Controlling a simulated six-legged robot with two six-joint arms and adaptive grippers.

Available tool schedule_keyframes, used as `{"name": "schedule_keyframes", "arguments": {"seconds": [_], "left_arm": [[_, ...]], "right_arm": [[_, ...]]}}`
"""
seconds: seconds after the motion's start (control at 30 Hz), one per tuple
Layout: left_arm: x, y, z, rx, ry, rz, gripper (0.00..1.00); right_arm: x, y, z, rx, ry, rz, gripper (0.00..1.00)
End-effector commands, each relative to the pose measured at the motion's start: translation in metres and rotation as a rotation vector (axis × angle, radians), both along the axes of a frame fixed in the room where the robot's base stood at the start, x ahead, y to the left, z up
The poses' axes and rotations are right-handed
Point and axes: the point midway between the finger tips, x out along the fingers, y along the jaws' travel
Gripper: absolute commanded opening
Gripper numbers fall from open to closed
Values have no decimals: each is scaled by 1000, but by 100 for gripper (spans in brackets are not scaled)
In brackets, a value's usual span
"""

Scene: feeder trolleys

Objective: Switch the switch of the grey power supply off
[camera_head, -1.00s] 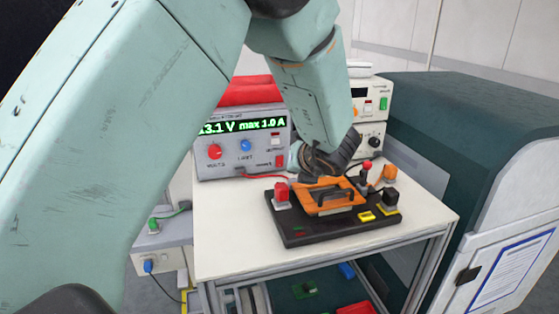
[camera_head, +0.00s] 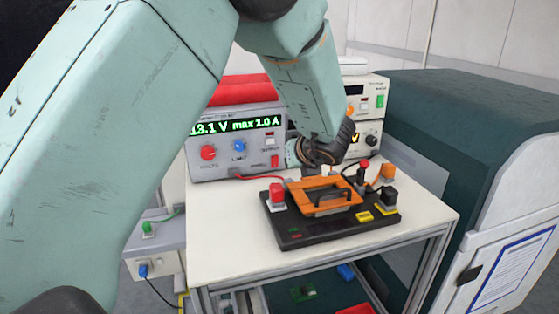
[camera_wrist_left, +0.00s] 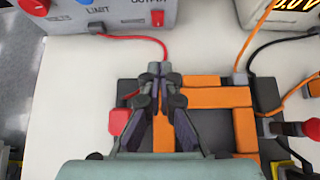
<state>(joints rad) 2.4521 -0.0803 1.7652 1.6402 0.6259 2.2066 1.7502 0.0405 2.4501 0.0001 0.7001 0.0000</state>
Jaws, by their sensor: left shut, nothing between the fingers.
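The grey power supply (camera_head: 235,150) stands at the back left of the white table. My left gripper (camera_head: 316,156) is shut and empty, to the right of the switch in the head view. In the wrist view its fingertips (camera_wrist_left: 158,69) are below the switch, apart from it. My right gripper is not in view.
A black board (camera_head: 330,226) with an orange frame (camera_head: 325,195) and several coloured parts lies in front of the supply. A red cable (camera_wrist_left: 150,41) runs from the supply. A beige device (camera_head: 369,135) stands at the back right.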

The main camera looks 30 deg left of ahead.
Motion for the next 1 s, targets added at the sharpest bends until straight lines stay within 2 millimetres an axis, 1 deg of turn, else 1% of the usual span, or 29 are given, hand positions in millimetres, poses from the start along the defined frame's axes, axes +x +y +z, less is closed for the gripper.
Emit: {"name": "schedule_keyframes", "arguments": {"seconds": [0.03, 0.43, 0.5, 0.7, 1.0], "left_arm": [[4, 7, -9, -3, 2, 4, 0], [44, 54, -54, 0, 1, 4, 0], [52, 63, -48, -1, -2, 5, 0], [64, 77, -46, 0, 0, 3, 0], [68, 81, -45, 0, 0, 1, 0]], "right_arm": [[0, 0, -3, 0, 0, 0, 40], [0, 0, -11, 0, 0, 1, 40], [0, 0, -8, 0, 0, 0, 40], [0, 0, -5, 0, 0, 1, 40], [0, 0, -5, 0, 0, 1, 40]]}}
